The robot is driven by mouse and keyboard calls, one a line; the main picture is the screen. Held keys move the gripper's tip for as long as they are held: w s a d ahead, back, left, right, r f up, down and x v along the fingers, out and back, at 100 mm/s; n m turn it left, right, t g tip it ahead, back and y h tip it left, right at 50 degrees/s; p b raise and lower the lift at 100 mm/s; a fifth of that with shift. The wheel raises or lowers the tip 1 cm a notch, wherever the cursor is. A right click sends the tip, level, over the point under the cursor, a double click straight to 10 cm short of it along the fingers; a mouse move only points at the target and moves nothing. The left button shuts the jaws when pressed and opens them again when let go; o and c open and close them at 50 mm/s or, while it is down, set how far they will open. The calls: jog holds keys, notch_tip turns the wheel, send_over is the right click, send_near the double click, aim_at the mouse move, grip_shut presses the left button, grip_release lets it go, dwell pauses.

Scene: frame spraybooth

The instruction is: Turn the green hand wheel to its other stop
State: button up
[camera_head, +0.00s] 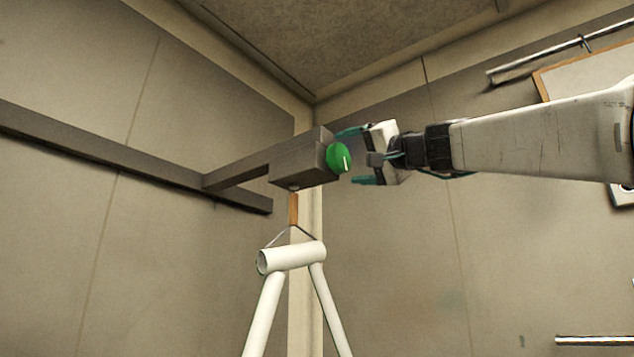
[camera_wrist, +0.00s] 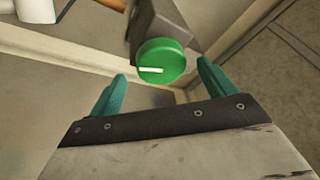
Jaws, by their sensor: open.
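The green hand wheel (camera_head: 339,158) is a round knob with a white mark, mounted on the end of a grey box (camera_head: 300,165). In the head view the mark stands near upright; in the wrist view the wheel (camera_wrist: 161,61) shows it pointing left, nearly level. My gripper (camera_head: 359,155) is open, with teal fingers, at the right of the wheel. In the wrist view my gripper (camera_wrist: 162,85) has one finger on each side of the wheel, with gaps showing. Whether either finger touches the wheel cannot be told.
A grey beam (camera_head: 240,172) carries the box from a wall rail (camera_head: 120,160). Below it a white tube frame (camera_head: 292,256) hangs from a wire and an orange-brown strap (camera_head: 294,209). A metal bar (camera_head: 540,58) and a framed board (camera_head: 590,78) are on the right wall.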

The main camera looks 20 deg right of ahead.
aim_at(343, 157)
jog(key=shift+x, duration=1.65)
jog(key=c, duration=1)
jog(key=shift+a+m+h, duration=0.1)
jog(key=shift+m+h, duration=0.7)
jog(key=shift+m, duration=1.2)
jog(key=o, duration=1)
jog(key=shift+s, duration=0.1)
